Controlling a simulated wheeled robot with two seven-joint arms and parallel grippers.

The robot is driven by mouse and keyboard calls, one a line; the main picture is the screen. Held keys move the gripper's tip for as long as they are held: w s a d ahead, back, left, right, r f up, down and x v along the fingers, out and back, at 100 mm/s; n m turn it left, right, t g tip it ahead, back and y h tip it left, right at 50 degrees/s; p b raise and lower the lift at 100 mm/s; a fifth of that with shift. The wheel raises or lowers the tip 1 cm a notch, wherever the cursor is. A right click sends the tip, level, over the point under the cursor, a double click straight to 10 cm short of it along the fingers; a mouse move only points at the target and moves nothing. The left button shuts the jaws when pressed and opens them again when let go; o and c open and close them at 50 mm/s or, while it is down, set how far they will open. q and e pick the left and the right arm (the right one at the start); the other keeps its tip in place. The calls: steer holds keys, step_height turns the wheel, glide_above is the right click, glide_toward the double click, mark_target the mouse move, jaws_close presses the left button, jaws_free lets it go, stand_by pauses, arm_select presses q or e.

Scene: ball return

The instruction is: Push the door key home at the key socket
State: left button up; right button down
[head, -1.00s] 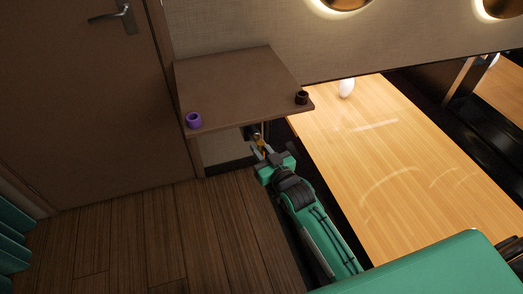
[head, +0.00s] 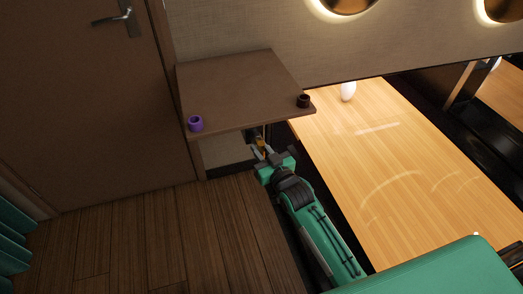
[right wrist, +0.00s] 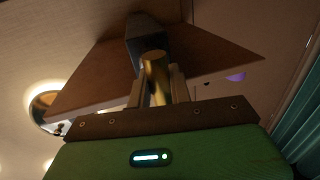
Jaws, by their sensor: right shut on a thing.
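My right gripper (head: 262,154) is below the front edge of a brown shelf (head: 245,85), reaching up toward its underside. It is shut on a brass-coloured piece, which I take to be the door key (head: 261,143). In the right wrist view the key (right wrist: 156,75) is a short brass cylinder between the two fingers (right wrist: 158,95). A dark grey block (right wrist: 146,32), probably the key socket, is at the shelf's underside, right behind the key's far end. I cannot tell whether the key is inside it or only against it. My left gripper is not in view.
A brown door (head: 90,110) with a lever handle is at the left.

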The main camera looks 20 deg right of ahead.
steer(key=shift+w, duration=0.15)
steer(key=c, duration=1.2)
jaws_free()
